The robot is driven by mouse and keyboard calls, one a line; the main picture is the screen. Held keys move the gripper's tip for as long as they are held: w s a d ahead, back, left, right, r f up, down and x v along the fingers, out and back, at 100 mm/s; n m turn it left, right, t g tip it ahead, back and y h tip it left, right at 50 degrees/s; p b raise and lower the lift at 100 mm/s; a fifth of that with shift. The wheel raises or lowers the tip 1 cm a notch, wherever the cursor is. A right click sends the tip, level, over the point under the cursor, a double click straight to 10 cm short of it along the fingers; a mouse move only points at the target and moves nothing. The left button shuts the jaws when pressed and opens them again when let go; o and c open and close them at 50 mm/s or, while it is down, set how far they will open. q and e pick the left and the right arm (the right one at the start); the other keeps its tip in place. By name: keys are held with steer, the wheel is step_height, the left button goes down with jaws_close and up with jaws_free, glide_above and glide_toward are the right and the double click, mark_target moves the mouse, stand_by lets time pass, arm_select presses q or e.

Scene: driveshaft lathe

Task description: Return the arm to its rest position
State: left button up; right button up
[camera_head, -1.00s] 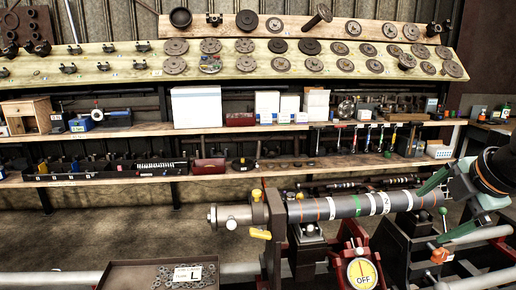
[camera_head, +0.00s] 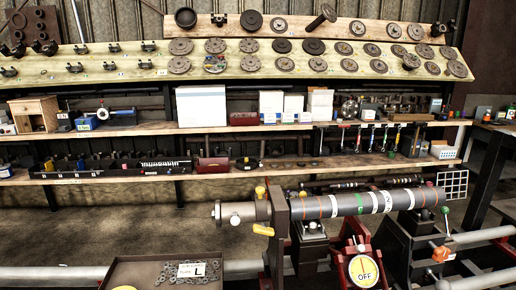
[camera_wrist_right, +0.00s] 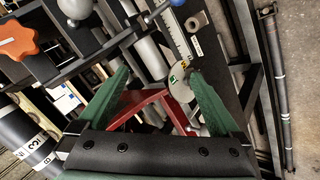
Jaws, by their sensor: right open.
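My right gripper (camera_wrist_right: 160,88) shows only in the right wrist view, its two green fingers spread wide with nothing between them. My right arm is out of the head view. The grey driveshaft (camera_head: 345,205), with orange, green and white bands, lies level on the lathe supports. A banded dark cylinder (camera_wrist_right: 30,140), apparently the same shaft, shows at the left edge of the wrist view, apart from the fingers. My left gripper is in neither view.
An orange knob (camera_head: 440,254) sits at the right; one also shows in the wrist view (camera_wrist_right: 15,38). A dark tray (camera_head: 130,272) holds washers at the front. Stocked shelves (camera_head: 280,165) stand behind open floor.

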steer(key=s+a+f+y, duration=0.2)
steer(key=s+f, duration=1.2)
steer(key=s, duration=0.3)
steer(key=s+a+f+m, duration=0.1)
steer(key=a+m, duration=0.3)
steer(key=a, duration=0.5)
steer(key=s+a+f+m+t+y, duration=0.1)
steer(key=a+m, duration=0.4)
steer(key=a, duration=0.5)
steer(key=shift+s+a+f, duration=0.2)
steer(key=shift+s+a, duration=0.1)
